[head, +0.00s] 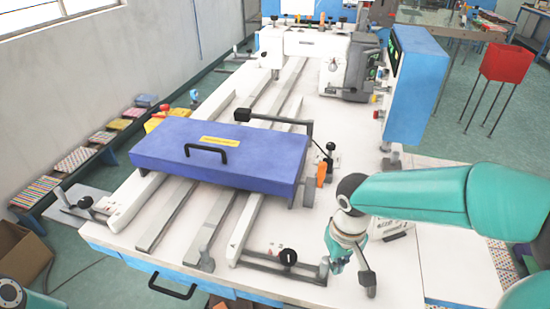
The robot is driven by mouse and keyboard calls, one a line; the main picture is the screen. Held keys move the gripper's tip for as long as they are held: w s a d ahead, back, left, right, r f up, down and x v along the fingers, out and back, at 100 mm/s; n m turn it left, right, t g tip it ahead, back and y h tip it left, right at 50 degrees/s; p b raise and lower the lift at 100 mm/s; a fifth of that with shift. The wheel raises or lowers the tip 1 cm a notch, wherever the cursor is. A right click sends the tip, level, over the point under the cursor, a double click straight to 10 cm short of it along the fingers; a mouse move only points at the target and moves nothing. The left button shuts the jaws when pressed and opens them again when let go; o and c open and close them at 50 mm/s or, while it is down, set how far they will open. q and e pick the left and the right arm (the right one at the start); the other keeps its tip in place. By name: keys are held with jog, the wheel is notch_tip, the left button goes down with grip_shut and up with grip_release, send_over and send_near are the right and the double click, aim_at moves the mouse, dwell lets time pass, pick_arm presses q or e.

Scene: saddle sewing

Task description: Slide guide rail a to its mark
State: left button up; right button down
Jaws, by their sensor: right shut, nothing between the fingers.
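Several long pale guide rails run from the front of the white machine table toward the back; I cannot tell which one is guide rail a. One rail (165,215) and a second rail (208,225) show in front of a blue box-like cover (225,165) that hides their middles. A white rail (245,232) with a small dark mark lies to their right. My right gripper (352,278) points down over the table's front right part. It is shut and empty, apart from the rails. My left gripper is out of view.
A low bar with a black knob (288,257) lies between the white rail and my right gripper. A lever with an orange handle (321,172) stands beside the cover. The sewing head (333,65) and a blue cabinet (418,85) stand behind.

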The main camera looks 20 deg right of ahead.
jog(key=shift+w+a, duration=0.2)
jog(key=shift+a, duration=0.05)
dwell(0.6)
jog(key=shift+d, duration=0.1)
dwell(0.5)
jog(key=shift+r, duration=0.1)
notch_tip(320, 180, up, 7)
jog(key=p, duration=0.5)
dwell(0.7)
dwell(0.3)
